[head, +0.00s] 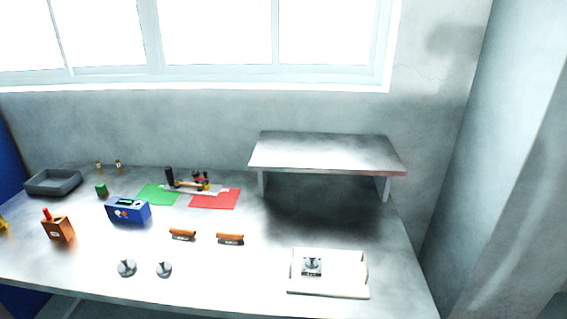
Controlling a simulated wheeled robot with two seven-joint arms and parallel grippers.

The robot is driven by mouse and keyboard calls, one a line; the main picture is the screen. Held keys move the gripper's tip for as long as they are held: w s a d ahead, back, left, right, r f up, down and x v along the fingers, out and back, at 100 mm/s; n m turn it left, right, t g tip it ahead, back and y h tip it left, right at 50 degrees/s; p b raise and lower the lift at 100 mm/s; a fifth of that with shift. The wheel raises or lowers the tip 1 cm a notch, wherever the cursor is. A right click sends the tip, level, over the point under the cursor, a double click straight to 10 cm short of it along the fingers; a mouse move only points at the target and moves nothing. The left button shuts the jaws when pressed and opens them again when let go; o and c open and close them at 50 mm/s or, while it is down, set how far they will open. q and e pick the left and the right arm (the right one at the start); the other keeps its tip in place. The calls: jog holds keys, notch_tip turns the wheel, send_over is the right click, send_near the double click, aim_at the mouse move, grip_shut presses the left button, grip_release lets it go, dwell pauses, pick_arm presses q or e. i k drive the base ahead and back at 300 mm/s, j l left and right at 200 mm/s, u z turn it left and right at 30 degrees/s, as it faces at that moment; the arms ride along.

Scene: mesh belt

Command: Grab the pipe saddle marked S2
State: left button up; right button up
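No S2 marking can be read at this size, so I cannot tell which piece is the pipe saddle. Two small orange-brown pieces, one on the left (183,235) and one on the right (230,239), lie side by side near the middle of the table. Two grey round pieces, one on the left (127,268) and one on the right (164,269), lie near the front edge. A small dark and silver piece (312,266) sits in the left part of a white tray (345,290). Neither of my grippers is in view.
The table (220,275) also holds a grey bin (53,183), a blue box (128,211), a brown holder (59,229), a green mat (159,194) and a red mat (214,199). A raised shelf (328,152) stands at the back right. The front middle is clear.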

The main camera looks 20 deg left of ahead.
aim_at(180, 234)
jog(key=u, duration=1.35)
jog(key=j+z, duration=0.3)
jog(key=z, duration=0.15)
jog(key=j+z, duration=0.55)
jog(key=z, duration=0.3)
jog(key=k, duration=0.05)
